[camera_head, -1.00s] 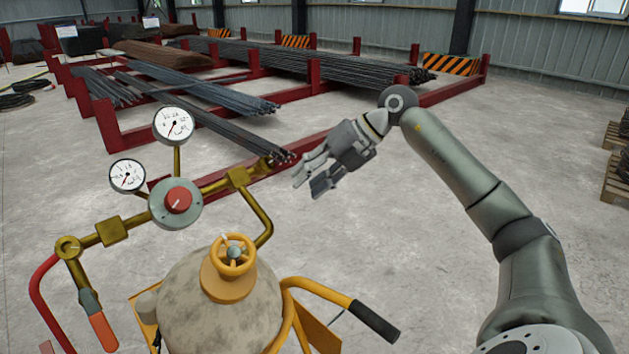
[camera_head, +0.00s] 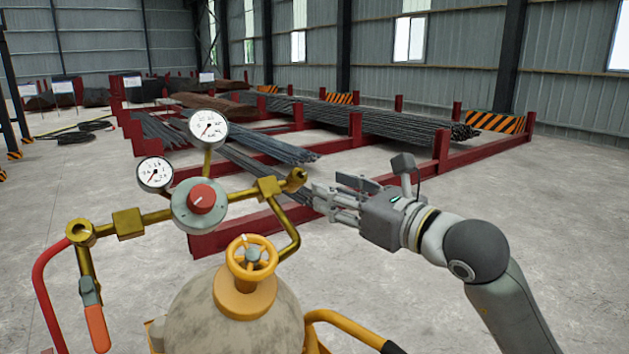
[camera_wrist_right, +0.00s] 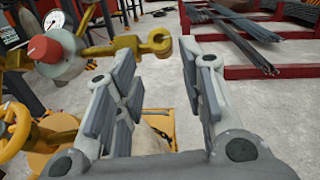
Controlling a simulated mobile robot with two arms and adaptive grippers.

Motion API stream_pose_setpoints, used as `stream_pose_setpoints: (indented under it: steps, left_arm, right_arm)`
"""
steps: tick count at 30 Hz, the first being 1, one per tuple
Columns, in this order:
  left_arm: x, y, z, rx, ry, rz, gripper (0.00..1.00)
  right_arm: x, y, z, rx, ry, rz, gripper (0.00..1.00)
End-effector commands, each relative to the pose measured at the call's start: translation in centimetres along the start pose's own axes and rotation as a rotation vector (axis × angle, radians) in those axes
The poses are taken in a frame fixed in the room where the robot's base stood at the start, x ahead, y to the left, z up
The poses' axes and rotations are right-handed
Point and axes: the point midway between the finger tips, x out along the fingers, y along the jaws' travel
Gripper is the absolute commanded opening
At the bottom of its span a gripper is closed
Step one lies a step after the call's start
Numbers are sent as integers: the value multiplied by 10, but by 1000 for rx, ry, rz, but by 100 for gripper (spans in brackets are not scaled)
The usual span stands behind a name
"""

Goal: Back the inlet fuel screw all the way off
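A brass regulator assembly stands above a yellow-collared cylinder (camera_head: 240,315). It has a grey round body with a red knob (camera_head: 201,199), two white gauges (camera_head: 208,129), and a brass end fitting (camera_head: 296,179) on its right. I cannot tell for certain which part is the inlet fuel screw. The red knob (camera_wrist_right: 44,48) and the end fitting (camera_wrist_right: 157,42) also show in the right wrist view. My right gripper (camera_head: 328,192) is open and empty, its fingers pointing left just right of the end fitting, with no clear contact. My left gripper is out of view.
A yellow valve handwheel (camera_head: 252,258) sits on the cylinder top. A red-handled valve (camera_head: 95,318) and red hose (camera_head: 45,280) are at the left. A red rack (camera_head: 235,235) with rebar bundles (camera_head: 390,125) stands behind. Concrete floor on the right is clear.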

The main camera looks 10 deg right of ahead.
Motion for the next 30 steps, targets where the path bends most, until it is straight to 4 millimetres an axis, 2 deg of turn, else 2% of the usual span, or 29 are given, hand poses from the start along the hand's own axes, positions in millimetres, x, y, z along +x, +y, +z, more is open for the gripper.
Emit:
stream_pose_setpoints:
  steps: [1,6,12,18,26,30]
  left_arm:
    - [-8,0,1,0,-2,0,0]
    - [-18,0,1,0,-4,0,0]
    - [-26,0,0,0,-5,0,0]
    - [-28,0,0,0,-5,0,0]
    - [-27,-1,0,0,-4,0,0]
    - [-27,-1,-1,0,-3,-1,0]
  right_arm:
    - [11,0,4,6,2,2,37]
    - [43,-1,3,5,3,1,37]
    - [70,-1,1,4,3,1,37]
    - [80,-1,-1,3,4,0,37]
    - [80,-1,-2,3,4,0,37]
    - [80,-1,-2,3,4,0,19]
